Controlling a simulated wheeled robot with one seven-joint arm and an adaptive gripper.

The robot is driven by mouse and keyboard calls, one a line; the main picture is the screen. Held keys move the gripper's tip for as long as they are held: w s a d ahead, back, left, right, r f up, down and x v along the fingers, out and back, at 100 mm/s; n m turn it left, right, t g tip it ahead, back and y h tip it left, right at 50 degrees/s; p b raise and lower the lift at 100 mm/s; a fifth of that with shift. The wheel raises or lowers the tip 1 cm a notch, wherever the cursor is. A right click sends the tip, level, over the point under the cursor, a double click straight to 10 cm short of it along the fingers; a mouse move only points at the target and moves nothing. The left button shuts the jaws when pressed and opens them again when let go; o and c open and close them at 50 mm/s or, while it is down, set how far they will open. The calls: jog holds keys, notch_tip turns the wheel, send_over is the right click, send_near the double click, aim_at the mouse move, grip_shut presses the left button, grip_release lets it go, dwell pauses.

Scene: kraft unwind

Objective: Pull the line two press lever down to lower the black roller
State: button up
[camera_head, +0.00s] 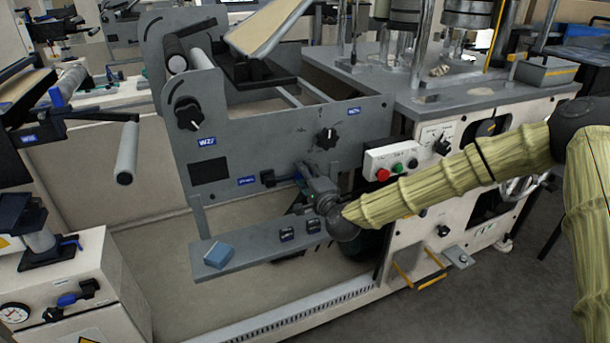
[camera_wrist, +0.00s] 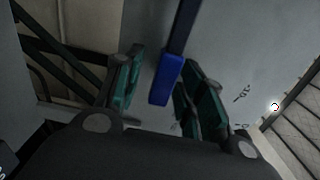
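A dark lever with a bright blue grip (camera_wrist: 167,80) shows in the wrist view, against a grey panel. My gripper (camera_wrist: 160,70) is open, with one teal-padded finger on each side of the blue grip. I see a gap on the left; the right finger is close to the grip, and I cannot tell if it touches. In the head view my gripper (camera_head: 298,175) is at the front of the grey W2 machine panel, by a dark lever part (camera_head: 268,178) beside a small blue label. A black roller (camera_head: 173,45) sits at the machine's upper left.
Below my gripper is a grey shelf (camera_head: 235,248) with a blue block (camera_head: 218,255) and two small black items. A control box (camera_head: 391,158) with red and green buttons is to the right. Black knobs (camera_head: 327,138) stick out of the panel. A similar machine stands at the left.

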jog(key=v, duration=1.2)
jog(key=s+a+f+n+g, duration=0.1)
jog(key=s+f+n+g, duration=0.15)
jog(key=s+f, duration=0.45)
jog(key=s+a+f+n+g, duration=0.1)
jog(key=s+f+n+g, duration=0.2)
jog(key=f, duration=0.8)
jog(key=s+d+f+n+g+h, duration=0.1)
jog(key=s+d+f+n+g, duration=0.15)
jog(key=s+f, duration=0.6)
jog(key=s+d+f+n+g+h, duration=0.1)
jog(key=s+d+f+g+h, duration=0.2)
jog(key=s+f, duration=0.5)
jog(key=s+d+f+n+g+h, duration=0.2)
jog(key=s+d+g, duration=0.1)
jog(key=s+d, duration=0.5)
jog(key=s+d+f+n+g+h, duration=0.1)
jog(key=s+d+f+n+g, duration=0.3)
jog(key=s, duration=0.6)
notch_tip(320, 180, up, 19)
jog(key=m+t+p, duration=0.1)
jog(key=p, duration=1.6)
jog(key=shift+w+d+m, duration=0.25)
jog(key=shift+d+m, duration=0.05)
jog(key=shift+m, duration=0.1)
